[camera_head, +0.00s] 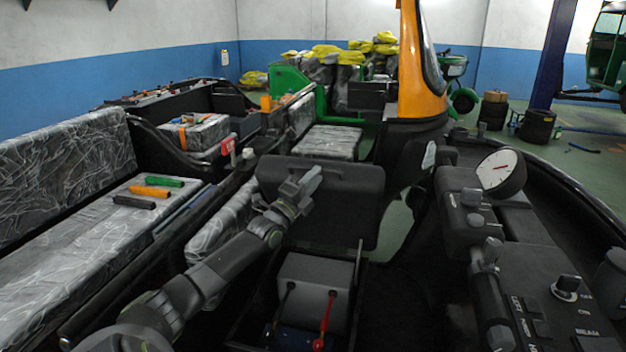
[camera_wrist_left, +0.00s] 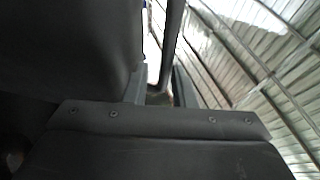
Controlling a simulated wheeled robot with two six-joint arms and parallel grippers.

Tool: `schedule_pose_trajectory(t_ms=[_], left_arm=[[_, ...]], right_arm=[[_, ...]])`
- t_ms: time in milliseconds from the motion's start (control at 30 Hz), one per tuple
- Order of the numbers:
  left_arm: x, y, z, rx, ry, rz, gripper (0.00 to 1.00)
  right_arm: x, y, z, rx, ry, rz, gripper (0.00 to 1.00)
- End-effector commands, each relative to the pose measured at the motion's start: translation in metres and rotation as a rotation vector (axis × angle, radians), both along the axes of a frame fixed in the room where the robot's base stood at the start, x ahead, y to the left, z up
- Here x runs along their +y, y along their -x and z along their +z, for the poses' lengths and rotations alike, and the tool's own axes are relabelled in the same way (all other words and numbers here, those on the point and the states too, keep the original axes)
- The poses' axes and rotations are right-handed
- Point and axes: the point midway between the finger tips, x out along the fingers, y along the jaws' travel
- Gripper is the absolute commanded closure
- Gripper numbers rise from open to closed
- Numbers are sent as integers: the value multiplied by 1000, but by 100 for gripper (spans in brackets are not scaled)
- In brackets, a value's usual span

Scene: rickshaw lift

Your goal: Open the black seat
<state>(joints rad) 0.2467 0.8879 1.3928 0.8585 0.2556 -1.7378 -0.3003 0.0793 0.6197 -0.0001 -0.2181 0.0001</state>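The black seat (camera_head: 345,205) stands raised in the head view, with an open compartment below it. My left gripper (camera_head: 303,188) is at the upper left part of the seat, in front of its face. Its two fingers (camera_wrist_left: 160,88) stand apart in the left wrist view. A thin dark bar or edge (camera_wrist_left: 172,40) shows at the gap between them; I cannot tell whether it touches either finger. A large dark surface (camera_wrist_left: 70,45), perhaps the seat, fills the left of that view. My right gripper is in neither view.
A grey box (camera_head: 313,285) with a red cable lies in the open compartment. A thin upright rod (camera_head: 357,265) stands beside it. A grey bench with markers (camera_head: 157,191) is at left.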

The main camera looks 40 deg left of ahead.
Motion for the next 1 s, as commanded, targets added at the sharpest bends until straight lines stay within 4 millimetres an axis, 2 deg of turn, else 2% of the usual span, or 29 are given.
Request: schedule_pose_trajectory(t_ms=[267,467,767,1000], left_arm=[[0,0,0,1,0,0,78],[-1,9,-1,4,1,1,78],[-3,44,-13,5,2,0,78],[-6,81,-29,6,2,2,78]], right_arm=[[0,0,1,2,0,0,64],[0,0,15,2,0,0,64],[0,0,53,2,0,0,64],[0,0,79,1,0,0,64]])
